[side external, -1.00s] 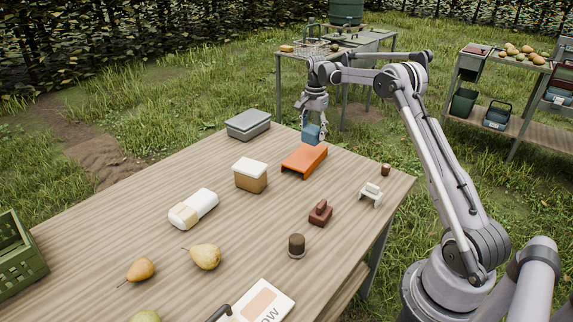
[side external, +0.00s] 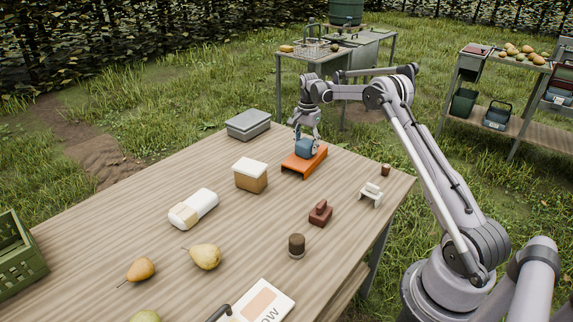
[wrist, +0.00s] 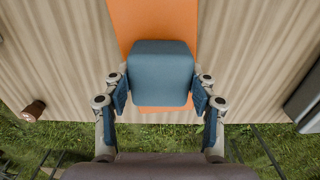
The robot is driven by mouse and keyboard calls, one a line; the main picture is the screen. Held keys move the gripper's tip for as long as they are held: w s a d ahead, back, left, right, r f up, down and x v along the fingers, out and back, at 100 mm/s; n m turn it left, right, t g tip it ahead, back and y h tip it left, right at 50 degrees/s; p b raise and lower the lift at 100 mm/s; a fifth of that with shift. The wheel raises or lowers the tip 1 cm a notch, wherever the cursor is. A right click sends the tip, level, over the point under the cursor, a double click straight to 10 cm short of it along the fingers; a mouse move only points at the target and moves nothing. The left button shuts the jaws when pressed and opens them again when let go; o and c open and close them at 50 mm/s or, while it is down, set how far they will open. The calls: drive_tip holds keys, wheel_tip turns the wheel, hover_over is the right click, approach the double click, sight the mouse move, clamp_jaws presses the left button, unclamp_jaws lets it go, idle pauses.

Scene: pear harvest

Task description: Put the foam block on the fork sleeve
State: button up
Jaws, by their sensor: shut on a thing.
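The blue foam block (side external: 304,149) is held between the fingers of my gripper (side external: 306,142), which is shut on it. The orange piece, which looks like the fork sleeve (side external: 314,162), lies on the table as a low, raised channel. The block is over the left, far part of its top; I cannot tell whether it touches. In the wrist view the foam block (wrist: 160,72) sits between both finger pads of my gripper (wrist: 160,90). The orange sleeve (wrist: 155,20) runs beneath it, showing above and slightly below the block, which hides its middle.
A grey box (side external: 248,125) stands left of the sleeve, and a tan box with a white lid (side external: 250,174) is nearer. A dark red block (side external: 320,213), a white part (side external: 371,194) and a small brown cylinder (side external: 386,170) lie to the right. Pears (side external: 205,256) are at front left.

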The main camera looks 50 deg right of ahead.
sight(306, 142)
drive_tip(key=o, duration=1)
drive_tip(key=shift+o, duration=0.2)
wheel_tip(306, 142, up, 12)
drive_tip(key=s+a+r+n+t, duration=0.2)
drive_tip(key=s+a+r+n, duration=0.25)
drive_tip(key=a, duration=0.45)
drive_tip(key=s+a+r+n+t, duration=0.1)
drive_tip(key=s+a+r+n, duration=0.25)
drive_tip(key=a+r, duration=0.4)
drive_tip(key=s+a+f+n+t, duration=0.2)
drive_tip(key=s+a+f+n, duration=0.2)
drive_tip(key=s+a, duration=0.3)
drive_tip(key=s+a+f+n+t, duration=0.2)
drive_tip(key=s+a+f+n, duration=0.3)
drive_tip(key=s+a, duration=0.3)
drive_tip(key=s+n, duration=0.1)
drive_tip(key=s, duration=0.1)
drive_tip(key=shift+s+a+f, duration=0.2)
drive_tip(key=shift+s+f, duration=0.05)
drive_tip(key=shift+s, duration=0.15)
